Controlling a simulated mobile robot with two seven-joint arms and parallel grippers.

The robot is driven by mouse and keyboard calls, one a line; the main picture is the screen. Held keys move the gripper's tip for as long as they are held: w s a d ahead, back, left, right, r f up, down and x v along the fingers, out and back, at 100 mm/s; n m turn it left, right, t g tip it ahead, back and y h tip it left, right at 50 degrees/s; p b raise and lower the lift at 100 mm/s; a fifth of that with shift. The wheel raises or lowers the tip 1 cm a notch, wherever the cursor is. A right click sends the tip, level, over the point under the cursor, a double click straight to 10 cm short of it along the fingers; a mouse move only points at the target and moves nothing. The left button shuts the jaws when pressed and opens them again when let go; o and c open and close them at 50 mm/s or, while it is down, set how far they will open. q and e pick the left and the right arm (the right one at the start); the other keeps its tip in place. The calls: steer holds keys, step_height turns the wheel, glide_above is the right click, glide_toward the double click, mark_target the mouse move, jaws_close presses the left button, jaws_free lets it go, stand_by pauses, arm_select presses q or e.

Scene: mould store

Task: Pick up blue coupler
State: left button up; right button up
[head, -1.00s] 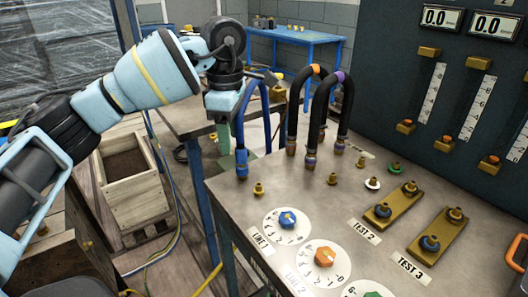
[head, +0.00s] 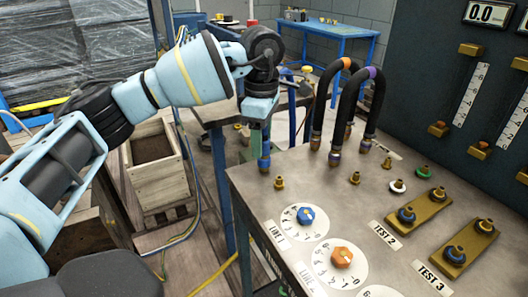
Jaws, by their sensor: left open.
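The blue coupler (head: 264,161) is at the lower end of a blue hose, upright above the left back edge of the metal bench top. My left gripper (head: 256,138) points down with its greenish fingers just above and beside the coupler. It is open, and it hides part of the blue hose. I cannot tell whether a finger touches the hose. The other leg of the blue hose (head: 292,115) shows behind the gripper. My right gripper is not in view.
Two black hoses, with an orange band (head: 346,64) and a purple band (head: 373,72), arch up right of the gripper. Brass studs, dials and test plates cover the bench top (head: 255,190). A wooden planter box (head: 165,188) and a blue table (head: 340,30) stand beyond.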

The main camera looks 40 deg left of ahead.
mark_target(264, 150)
arm_select(q)
step_height(264, 150, down, 4)
steer(key=shift+w, duration=0.15)
steer(key=shift+d, duration=0.1)
steer(key=shift+c, duration=0.4)
jaws_close()
steer(key=shift+r, duration=0.1)
steer(key=shift+r, duration=1.5)
steer(key=shift+s+r, duration=0.2)
steer(key=shift+r, duration=0.1)
steer(key=s+d+r, duration=0.1)
steer(key=s+d, duration=0.1)
steer(key=s, duration=1.3)
steer(key=shift+s+d+r, duration=0.15)
steer(key=shift+s, duration=0.1)
